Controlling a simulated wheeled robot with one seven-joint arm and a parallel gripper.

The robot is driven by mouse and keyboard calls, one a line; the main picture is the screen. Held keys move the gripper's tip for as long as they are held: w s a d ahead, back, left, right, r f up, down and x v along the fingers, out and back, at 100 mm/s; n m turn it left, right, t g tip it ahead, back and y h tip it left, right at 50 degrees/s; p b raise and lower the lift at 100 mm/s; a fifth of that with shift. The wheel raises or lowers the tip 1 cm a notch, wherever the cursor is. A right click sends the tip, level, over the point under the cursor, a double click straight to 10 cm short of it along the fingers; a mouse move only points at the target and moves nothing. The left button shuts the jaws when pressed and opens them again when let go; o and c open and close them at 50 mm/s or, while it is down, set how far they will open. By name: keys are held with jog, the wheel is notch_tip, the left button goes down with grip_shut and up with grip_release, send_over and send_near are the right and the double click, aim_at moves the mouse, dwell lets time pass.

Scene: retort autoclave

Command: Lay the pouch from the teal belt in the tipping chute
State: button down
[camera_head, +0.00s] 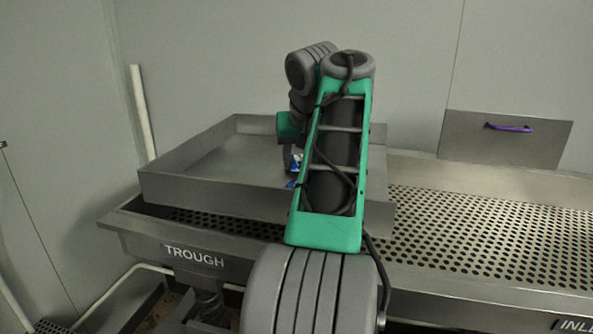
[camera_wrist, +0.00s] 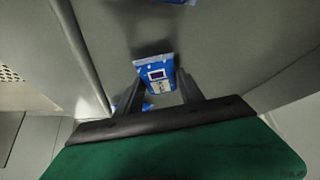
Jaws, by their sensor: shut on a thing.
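A blue and white pouch (camera_wrist: 155,72) with a dark printed window is between the fingertips of my gripper (camera_wrist: 160,82) in the wrist view. The gripper is shut on it, over a grey metal surface. In the head view my arm hides the gripper and most of the pouch; small blue patches (camera_head: 291,184) show beside the arm. The arm reaches over a wide, shallow, walled metal tray (camera_head: 215,195), which may be the tipping chute. Whether the pouch touches the tray floor I cannot tell. No teal belt is in view.
More blue shows at the top edge of the wrist view (camera_wrist: 175,2). A perforated metal bench (camera_head: 480,230) runs right of the tray. A "TROUGH" label (camera_head: 194,257) is at its left front. A panel with a purple handle (camera_head: 509,127) stands at the back right.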

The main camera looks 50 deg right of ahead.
jog(key=shift+w+a+r, duration=0.15)
jog(key=c, duration=0.7)
grip_release()
jog(key=shift+c, duration=0.2)
jog(key=p+v, duration=0.9)
jog(key=v, duration=0.3)
